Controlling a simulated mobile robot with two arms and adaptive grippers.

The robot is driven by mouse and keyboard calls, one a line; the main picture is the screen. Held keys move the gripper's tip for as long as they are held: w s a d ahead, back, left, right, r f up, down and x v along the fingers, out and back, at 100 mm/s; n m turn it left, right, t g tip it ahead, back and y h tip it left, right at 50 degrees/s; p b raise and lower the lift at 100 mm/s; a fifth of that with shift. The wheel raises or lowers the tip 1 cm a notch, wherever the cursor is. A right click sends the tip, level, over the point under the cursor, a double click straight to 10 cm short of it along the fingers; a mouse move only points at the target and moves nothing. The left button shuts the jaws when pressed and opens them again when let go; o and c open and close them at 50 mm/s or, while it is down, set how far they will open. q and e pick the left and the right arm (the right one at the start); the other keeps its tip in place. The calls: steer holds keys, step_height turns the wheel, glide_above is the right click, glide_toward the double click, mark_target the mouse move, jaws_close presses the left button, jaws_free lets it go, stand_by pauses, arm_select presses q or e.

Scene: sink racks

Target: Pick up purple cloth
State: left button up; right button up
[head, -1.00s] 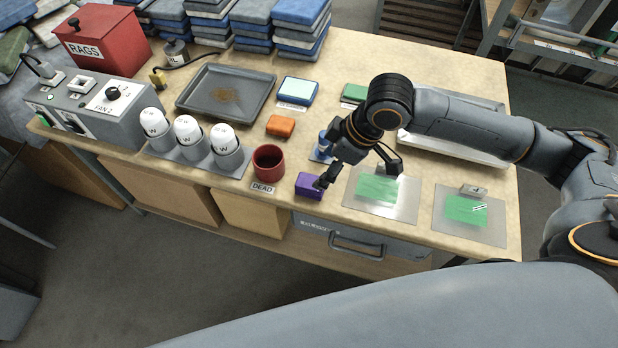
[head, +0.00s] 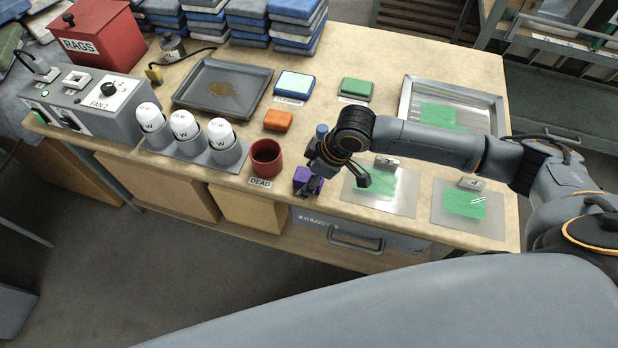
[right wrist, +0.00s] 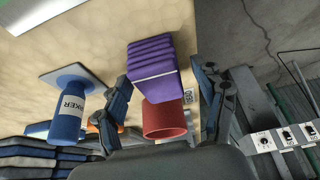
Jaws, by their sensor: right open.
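The purple cloth (head: 301,176) is a small folded block on the table, near its front edge, right of the red cup (head: 266,158). In the right wrist view the purple cloth (right wrist: 153,68) shows as stacked folds between the fingers. My right gripper (head: 337,182) is over the cloth's right side, with one finger in front of the cloth and hiding part of it. In the wrist view the right gripper (right wrist: 163,88) is open, with a finger on each side of the cloth and nothing held. Whether a finger touches the cloth, I cannot tell. My left gripper is not in view.
A blue marker (right wrist: 68,115) stands near the gripper. An orange block (head: 278,120) lies behind the cup. White-capped cylinders (head: 184,126) and a grey tray (head: 222,88) are to the left.

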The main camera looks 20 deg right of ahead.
steer(key=c, duration=1.1)
steer(key=shift+c, duration=0.2)
steer(key=shift+r, duration=0.15)
steer(key=shift+r, duration=0.6)
steer(key=s+d+r, duration=0.9)
steer(key=d+r, duration=0.1)
steer(key=r, duration=0.1)
steer(key=shift+s+d+r, duration=0.2)
steer(key=shift+s+r, duration=0.05)
steer(key=shift+r, duration=0.05)
